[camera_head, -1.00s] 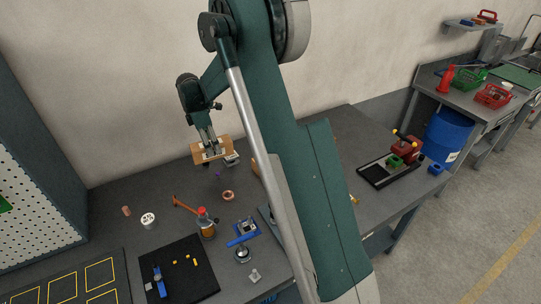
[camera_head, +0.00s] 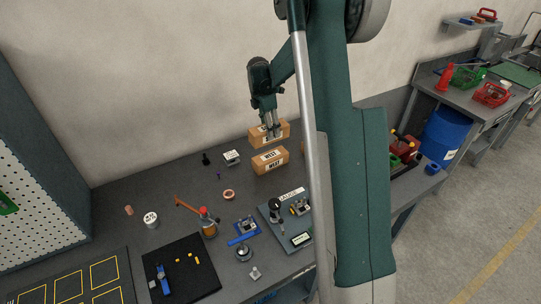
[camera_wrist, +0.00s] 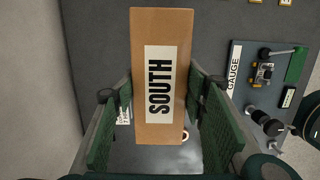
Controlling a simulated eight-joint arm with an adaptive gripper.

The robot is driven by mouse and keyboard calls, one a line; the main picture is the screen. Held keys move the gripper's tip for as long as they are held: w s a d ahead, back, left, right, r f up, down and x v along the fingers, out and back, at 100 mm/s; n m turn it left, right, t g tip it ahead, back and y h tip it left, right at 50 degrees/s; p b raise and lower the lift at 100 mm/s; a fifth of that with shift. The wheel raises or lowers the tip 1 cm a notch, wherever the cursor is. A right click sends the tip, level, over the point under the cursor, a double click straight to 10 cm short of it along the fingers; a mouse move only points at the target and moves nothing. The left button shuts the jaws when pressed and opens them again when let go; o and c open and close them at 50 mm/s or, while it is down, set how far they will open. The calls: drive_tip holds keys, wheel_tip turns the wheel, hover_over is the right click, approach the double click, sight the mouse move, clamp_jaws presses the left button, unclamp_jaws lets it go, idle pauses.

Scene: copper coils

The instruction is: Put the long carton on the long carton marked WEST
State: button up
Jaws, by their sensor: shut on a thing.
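The long carton marked WEST (camera_head: 263,166) lies on the bench in the head view, with its black-on-white labels showing. My gripper (camera_head: 272,133) is shut on another brown long carton (camera_head: 256,138), holding it up in the air. In the head view the held carton shows just above and behind the WEST carton, with a narrow gap between them in the picture. In the wrist view the held carton (camera_wrist: 178,25) carries a SOUTH label and sits between the two green fingers. It hides whatever is under it there.
A gauge board (camera_head: 275,220) with fittings stands in front of the WEST carton. A copper coil (camera_head: 229,195), a grey block (camera_head: 232,157) and an amber bottle (camera_head: 208,228) stand to the left. A black mat (camera_head: 185,268) lies nearer the front. My arm hides part of the right side.

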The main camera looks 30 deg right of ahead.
drive_tip(key=shift+s+d+r, duration=0.1)
drive_tip(key=shift+s+d, duration=0.05)
drive_tip(key=shift+d, duration=0.15)
hover_over(271, 155)
drive_tip(key=shift+a+f, duration=0.1)
drive_tip(key=shift+f, duration=3.05)
drive_tip(key=shift+f, duration=0.1)
drive_tip(key=shift+f, duration=1.8)
drive_tip(key=shift+f, duration=0.15)
drive_tip(key=o, duration=1.1)
